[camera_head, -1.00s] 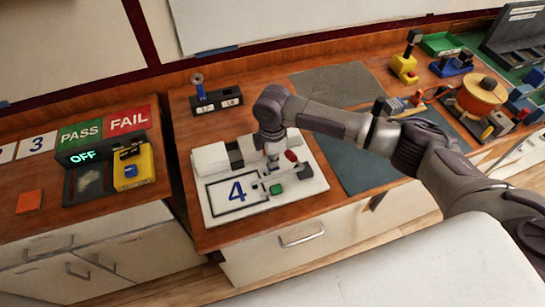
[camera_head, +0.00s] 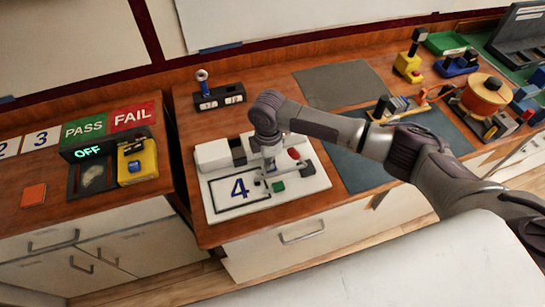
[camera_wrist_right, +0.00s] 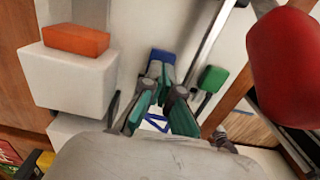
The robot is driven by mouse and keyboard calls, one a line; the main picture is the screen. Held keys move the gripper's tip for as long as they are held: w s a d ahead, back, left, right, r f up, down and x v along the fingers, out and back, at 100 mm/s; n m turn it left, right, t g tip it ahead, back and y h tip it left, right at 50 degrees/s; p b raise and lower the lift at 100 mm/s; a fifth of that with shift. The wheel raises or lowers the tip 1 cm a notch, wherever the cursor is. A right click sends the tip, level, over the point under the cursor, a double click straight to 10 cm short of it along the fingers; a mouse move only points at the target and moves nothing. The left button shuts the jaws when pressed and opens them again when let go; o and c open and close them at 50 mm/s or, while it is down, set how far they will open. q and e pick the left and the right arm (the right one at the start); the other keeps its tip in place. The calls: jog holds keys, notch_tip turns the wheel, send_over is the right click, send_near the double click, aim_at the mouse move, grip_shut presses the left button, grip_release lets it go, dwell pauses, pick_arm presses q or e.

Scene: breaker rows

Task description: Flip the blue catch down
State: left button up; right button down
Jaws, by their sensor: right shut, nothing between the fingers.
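The blue catch (camera_wrist_right: 163,56) is a small blue block in the right wrist view, just beyond my fingertips. My right gripper (camera_wrist_right: 161,72) is shut and empty, its tips overlapping the near edge of the catch in the picture; I cannot tell if they touch. In the head view my right gripper (camera_head: 270,172) points down over the white board (camera_head: 306,198) marked with a blue 4. The catch cannot be made out there, near or behind the fingers. My left gripper is not in view.
A green block (camera_wrist_right: 213,78) and a large red knob (camera_wrist_right: 292,62) lie right of the fingers in the wrist view. A white box (camera_wrist_right: 68,78) with an orange block (camera_wrist_right: 76,40) stands left. A dark mat (camera_head: 395,150) lies right of the board.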

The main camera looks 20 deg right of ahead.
notch_tip(320, 180, up, 4)
jog(key=p, duration=0.3)
jog(key=shift+p, duration=0.3)
jog(key=shift+r, duration=0.3)
pick_arm(q)
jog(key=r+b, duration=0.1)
jog(key=b, duration=0.2)
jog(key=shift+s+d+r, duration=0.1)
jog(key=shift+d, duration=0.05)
pick_arm(e)
notch_tip(320, 180, up, 9)
jog(key=shift+r, duration=0.15)
